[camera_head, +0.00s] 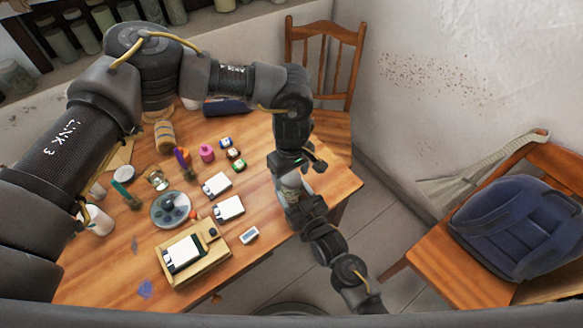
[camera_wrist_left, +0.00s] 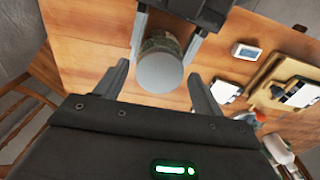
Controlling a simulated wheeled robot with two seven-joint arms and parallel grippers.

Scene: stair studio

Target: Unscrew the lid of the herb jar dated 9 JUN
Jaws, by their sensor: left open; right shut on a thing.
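A herb jar (camera_head: 291,181) with a greenish-brown body is at the right end of the wooden table (camera_head: 338,182). Its round grey lid (camera_wrist_left: 160,73) faces the camera in the left wrist view. My right gripper (camera_head: 296,196) is shut on the jar's body; its fingers also show in the left wrist view (camera_wrist_left: 165,35). My left gripper (camera_head: 290,175) is open above the jar. Its fingers (camera_wrist_left: 158,75) stand on either side of the lid, with visible gaps. No date is readable on the jar, and my grippers partly hide it in the head view.
Several small labelled pots (camera_head: 233,154) stand mid-table. White-topped cards (camera_head: 217,185), a wooden tray (camera_head: 222,262), a plate (camera_head: 155,213) and a small white device (camera_head: 250,235) lie to the left. A chair (camera_head: 330,120) stands behind; another holds a blue backpack (camera_head: 515,222).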

